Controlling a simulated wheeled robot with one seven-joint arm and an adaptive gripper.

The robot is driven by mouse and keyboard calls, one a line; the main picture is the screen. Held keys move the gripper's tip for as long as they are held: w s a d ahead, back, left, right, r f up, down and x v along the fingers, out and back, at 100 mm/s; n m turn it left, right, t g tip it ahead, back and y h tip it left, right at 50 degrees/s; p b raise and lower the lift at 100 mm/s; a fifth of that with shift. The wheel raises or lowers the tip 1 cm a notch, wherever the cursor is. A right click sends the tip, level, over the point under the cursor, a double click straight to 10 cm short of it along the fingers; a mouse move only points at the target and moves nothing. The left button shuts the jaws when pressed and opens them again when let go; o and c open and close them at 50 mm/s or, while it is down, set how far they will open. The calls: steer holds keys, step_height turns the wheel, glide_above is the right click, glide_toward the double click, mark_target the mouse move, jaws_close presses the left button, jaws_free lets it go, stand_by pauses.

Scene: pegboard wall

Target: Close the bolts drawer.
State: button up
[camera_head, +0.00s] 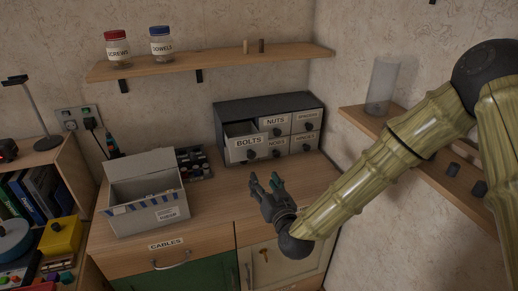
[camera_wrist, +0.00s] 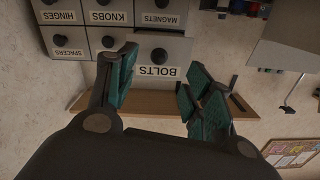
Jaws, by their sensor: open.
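The bolts drawer (camera_head: 247,151) is the top left drawer of a dark cabinet with white drawer fronts. It is pulled out, standing forward of the drawers beside it, and its open top shows. My gripper (camera_head: 264,181) is in front of and below the cabinet, apart from the drawer, with its fingers spread and nothing between them. In the wrist view, which is upside down, the bolts drawer front (camera_wrist: 170,58) shows with its dark round knob between my open fingers (camera_wrist: 160,68).
The cabinet (camera_head: 270,104) stands on a wooden worktop (camera_head: 220,180). A grey open box (camera_head: 145,207) and a dark tray of small parts (camera_head: 193,163) are to its left. A shelf with two jars (camera_head: 215,63) hangs above. The worktop before the cabinet is clear.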

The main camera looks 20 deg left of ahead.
mark_target(252, 156)
steer(key=p+x, duration=0.1)
steer(key=x, duration=0.3)
steer(key=r+p+x, duration=0.1)
steer(key=x, duration=0.3)
steer(key=p+x, duration=0.1)
steer(key=x, duration=0.3)
steer(key=shift+r, duration=0.4)
